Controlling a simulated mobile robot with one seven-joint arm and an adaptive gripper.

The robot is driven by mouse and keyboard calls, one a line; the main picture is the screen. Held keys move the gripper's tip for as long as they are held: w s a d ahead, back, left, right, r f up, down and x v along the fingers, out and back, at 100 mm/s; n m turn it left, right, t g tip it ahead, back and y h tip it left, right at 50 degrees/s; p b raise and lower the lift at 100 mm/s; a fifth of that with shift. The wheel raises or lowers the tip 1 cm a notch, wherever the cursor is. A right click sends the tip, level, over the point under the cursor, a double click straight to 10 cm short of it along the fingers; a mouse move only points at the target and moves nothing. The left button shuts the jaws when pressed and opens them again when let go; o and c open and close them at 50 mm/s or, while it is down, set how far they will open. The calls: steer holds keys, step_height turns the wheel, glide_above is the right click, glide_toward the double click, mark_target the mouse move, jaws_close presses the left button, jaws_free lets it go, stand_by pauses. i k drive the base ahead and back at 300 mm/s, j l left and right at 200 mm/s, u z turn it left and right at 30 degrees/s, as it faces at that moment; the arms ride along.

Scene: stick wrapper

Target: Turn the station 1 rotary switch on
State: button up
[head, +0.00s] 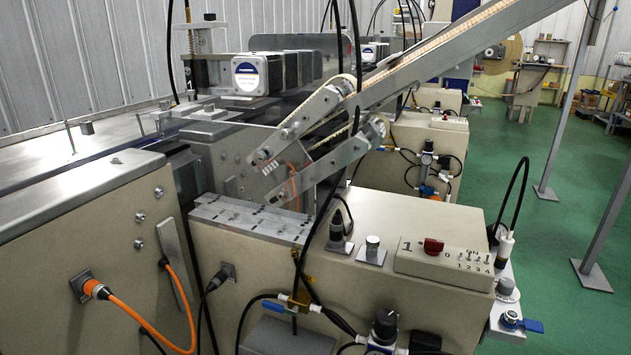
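A beige control panel (400,262) marked "1" sits on top of the beige station housing (325,262), right of centre. It carries a red switch (433,246) and a row of small levers (476,257) marked "ON" and numbered. A grey round knob (506,287) stands on a side plate to the right of the panel. Below it on that side is a fitting with a blue handle (532,325). I cannot tell for certain which of these is the rotary switch or how it is set. My gripper is not in view.
A small round knob (372,243) and a black connector (337,231) stand left of the panel. An inclined metal conveyor (440,50) rises above the housing. Black cables hang in front. A dark valve (386,323) is at the bottom. Green floor (545,235) is open at right, with metal posts.

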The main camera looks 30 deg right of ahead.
mark_target(432, 247)
steer(key=z, duration=1.4)
